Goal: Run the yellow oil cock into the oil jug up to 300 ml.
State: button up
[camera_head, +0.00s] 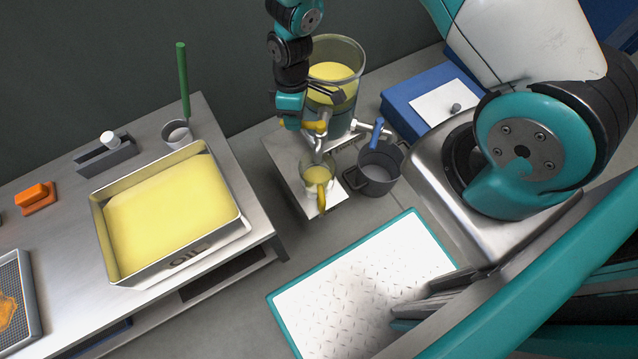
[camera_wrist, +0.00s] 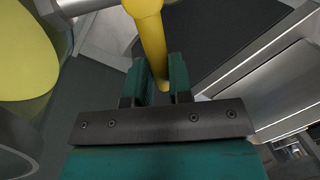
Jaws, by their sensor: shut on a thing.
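A glass vessel (camera_head: 340,112) holds a yellow layer (camera_head: 332,71) above a clearer one. My gripper (camera_head: 302,125) is at its front left, shut on the lever of the yellow oil cock (camera_head: 317,127). In the wrist view, the yellow lever (camera_wrist: 152,45) runs between the two teal jaws (camera_wrist: 158,82). The oil jug (camera_head: 317,177), with a yellow handle (camera_head: 322,201), stands below the cock's spout. Yellow shows inside the jug. Its marks and exact level are too small to read, and I cannot make out a stream.
A blue-handled cock (camera_head: 376,134) is on the vessel's right, above a grey pot (camera_head: 379,178). A tray of yellow liquid (camera_head: 236,225) stands on the left bench with a green-handled cup (camera_head: 177,136). A teal-edged white platform (camera_head: 350,285) lies in front.

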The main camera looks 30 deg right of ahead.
jog(key=o, duration=0.9)
jog(key=shift+w, duration=0.15)
jog(key=shift+w+a+b, duration=0.55)
jog(key=shift+w+a, duration=1.75)
jog(key=shift+a, duration=0.25)
